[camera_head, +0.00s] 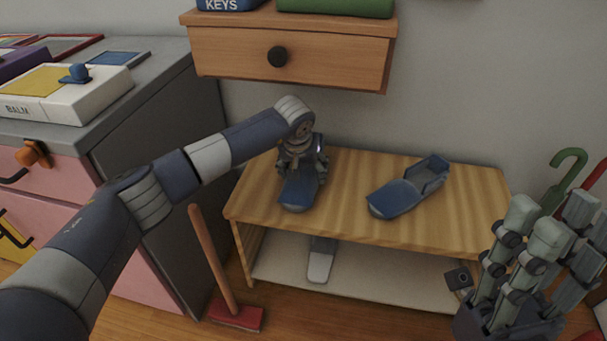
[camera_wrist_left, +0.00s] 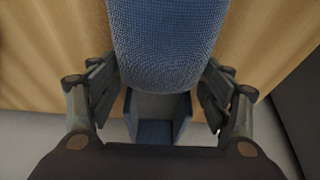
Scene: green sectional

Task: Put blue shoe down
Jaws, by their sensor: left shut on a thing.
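A blue shoe (camera_head: 297,192) is in my left gripper (camera_head: 302,166), over the left part of the wooden bench (camera_head: 350,178). Its toe points toward the front edge. I cannot tell whether its sole touches the bench top. In the left wrist view the shoe (camera_wrist_left: 165,40) runs between the two fingers of the left gripper (camera_wrist_left: 160,90), which are shut on it. A second blue shoe (camera_head: 408,190) rests on the bench to the right, apart from the held one. My right gripper (camera_head: 545,235) is empty at the lower right, seen from behind; its opening is unclear.
A drawer shelf (camera_head: 290,55) hangs above the bench. A grey and pink cabinet (camera_head: 150,130) stands at left, with a red broom (camera_head: 235,315) beside it. A grey-and-white item (camera_head: 320,262) is on the lower shelf. Umbrella handles (camera_head: 570,165) show at right. Bench top between the shoes is clear.

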